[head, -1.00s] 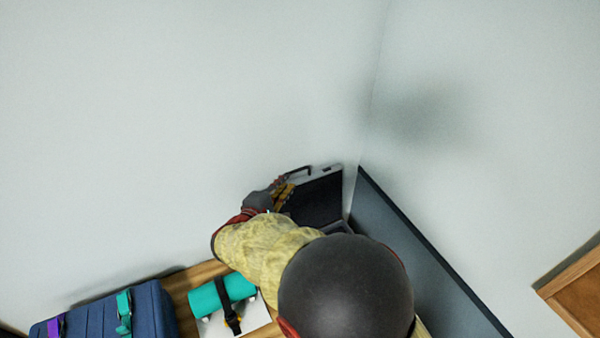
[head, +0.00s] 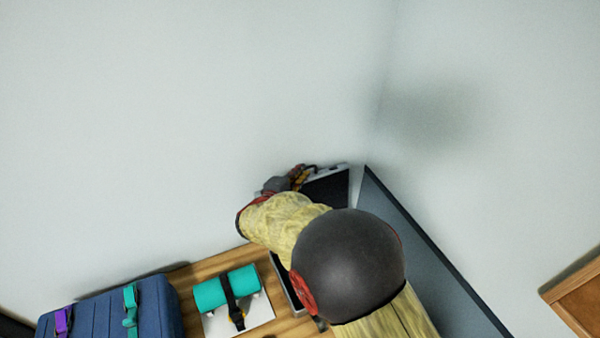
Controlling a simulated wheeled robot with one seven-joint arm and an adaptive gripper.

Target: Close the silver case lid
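The silver case (head: 287,287) lies on the wooden surface in the corner, mostly hidden behind my arm. Its lid (head: 328,187) stands raised at the back, with a dark inner face and a silver rim. My gripper (head: 299,175) is at the upper left of the lid, by its rim and handle. It is small and partly hidden by its own wrist, so I cannot tell whether its fingers are open or shut, or whether they touch the lid.
A teal roll (head: 226,288) with a black strap sits on a white plate (head: 258,318) to the left. A blue suitcase (head: 105,312) with purple and teal straps stands further left. A grey panel (head: 420,250) borders the right side. Walls meet behind the case.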

